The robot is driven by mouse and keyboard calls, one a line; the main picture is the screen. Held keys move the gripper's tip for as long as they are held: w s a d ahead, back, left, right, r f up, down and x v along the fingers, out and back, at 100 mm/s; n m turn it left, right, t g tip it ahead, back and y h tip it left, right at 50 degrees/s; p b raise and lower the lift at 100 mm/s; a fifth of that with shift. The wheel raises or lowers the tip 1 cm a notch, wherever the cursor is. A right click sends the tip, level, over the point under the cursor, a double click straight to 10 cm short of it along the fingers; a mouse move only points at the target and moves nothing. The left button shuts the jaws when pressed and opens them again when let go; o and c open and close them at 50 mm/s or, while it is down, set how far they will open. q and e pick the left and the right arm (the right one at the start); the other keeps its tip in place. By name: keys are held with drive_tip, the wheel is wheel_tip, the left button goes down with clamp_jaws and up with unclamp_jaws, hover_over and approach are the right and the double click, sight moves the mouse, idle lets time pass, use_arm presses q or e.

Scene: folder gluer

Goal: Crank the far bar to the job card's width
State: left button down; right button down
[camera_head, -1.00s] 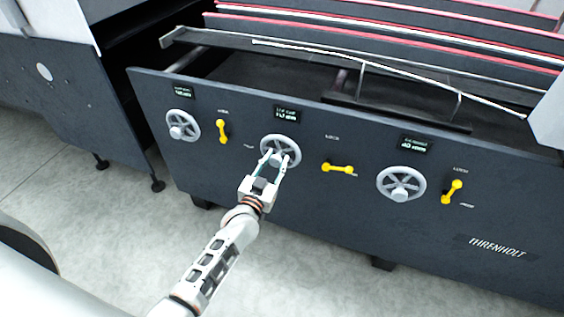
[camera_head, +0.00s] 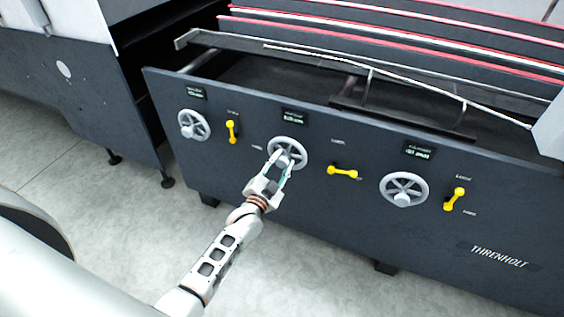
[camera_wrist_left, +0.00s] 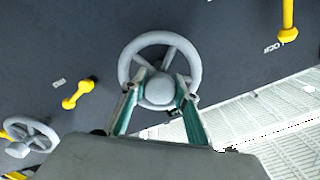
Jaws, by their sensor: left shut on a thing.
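A grey spoked handwheel (camera_head: 303,146) sits in the middle of the dark front panel. My left gripper (camera_head: 281,160) is shut on the round grey knob of this wheel. In the left wrist view the two fingers (camera_wrist_left: 160,100) lie on either side of the knob (camera_wrist_left: 159,90), inside the wheel's rim (camera_wrist_left: 160,38). A small readout (camera_head: 294,117) is above the wheel; its digits are too small to read surely. A yellow lever (camera_head: 343,171) to its right lies nearly level. Bars (camera_head: 420,85) run across the machine behind the panel. I see no job card. My right gripper is not in view.
A left handwheel (camera_head: 194,124) and a right handwheel (camera_head: 404,189) have upright-leaning yellow levers (camera_head: 231,131) (camera_head: 455,198) beside them and readouts above. The panel bears the name THRENHOLT. Pale floor (camera_head: 330,275) in front of the panel is clear.

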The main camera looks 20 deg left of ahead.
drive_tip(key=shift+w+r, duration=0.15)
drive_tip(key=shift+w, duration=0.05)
use_arm(q)
drive_tip(key=c, duration=1.6)
unclamp_jaws()
drive_tip(key=shift+o, duration=0.2)
drive_tip(key=shift+s, duration=0.1)
drive_tip(key=s, duration=1.1)
drive_tip(key=shift+s+a, duration=0.2)
drive_tip(key=shift+s, duration=0.2)
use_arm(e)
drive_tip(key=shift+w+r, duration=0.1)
